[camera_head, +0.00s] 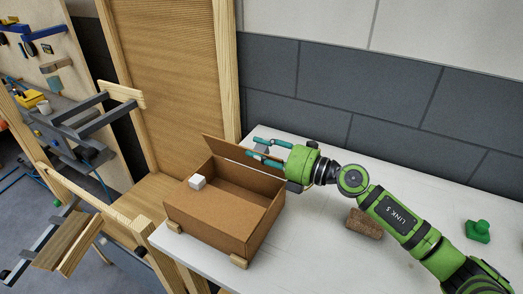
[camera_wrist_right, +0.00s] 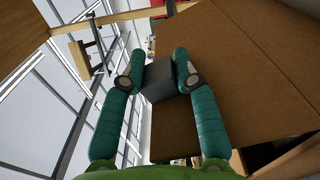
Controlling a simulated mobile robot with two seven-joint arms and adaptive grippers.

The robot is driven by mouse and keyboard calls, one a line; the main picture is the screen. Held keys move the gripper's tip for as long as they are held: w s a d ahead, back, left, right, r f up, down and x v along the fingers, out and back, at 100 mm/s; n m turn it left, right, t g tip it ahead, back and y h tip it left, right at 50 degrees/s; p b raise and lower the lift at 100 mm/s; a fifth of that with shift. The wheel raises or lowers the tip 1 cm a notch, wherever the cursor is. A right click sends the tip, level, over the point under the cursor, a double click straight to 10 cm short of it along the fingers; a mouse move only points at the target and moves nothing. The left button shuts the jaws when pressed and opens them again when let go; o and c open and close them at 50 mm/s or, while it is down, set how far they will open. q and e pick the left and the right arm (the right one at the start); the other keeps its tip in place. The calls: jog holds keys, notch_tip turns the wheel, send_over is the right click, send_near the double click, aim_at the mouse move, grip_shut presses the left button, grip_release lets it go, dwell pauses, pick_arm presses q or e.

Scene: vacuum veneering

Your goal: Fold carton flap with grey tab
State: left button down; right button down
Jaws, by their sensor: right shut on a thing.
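An open brown cardboard carton (camera_head: 208,228) stands on the white table. Its long back flap (camera_head: 226,150) stands up, tilted, along the far side. My right gripper (camera_head: 261,151) reaches in from the right at the flap's upper edge, shut on the grey tab (camera_head: 262,145). In the right wrist view, the grey tab (camera_wrist_right: 157,84) sits between the teal fingers (camera_wrist_right: 158,78), with brown cardboard behind and beside it. My left gripper is not in view.
Small wooden blocks (camera_head: 239,261) sit against the carton's base. A brown block (camera_head: 364,223) and a green object (camera_head: 478,231) lie on the white table (camera_head: 310,235) at right. A wooden frame (camera_head: 228,70) stands behind the carton; a cluttered workbench (camera_head: 62,98) is at left.

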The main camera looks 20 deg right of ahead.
jog(key=c, duration=1)
grip_release()
jog(key=shift+o, duration=0.2)
jog(key=v, duration=1.2)
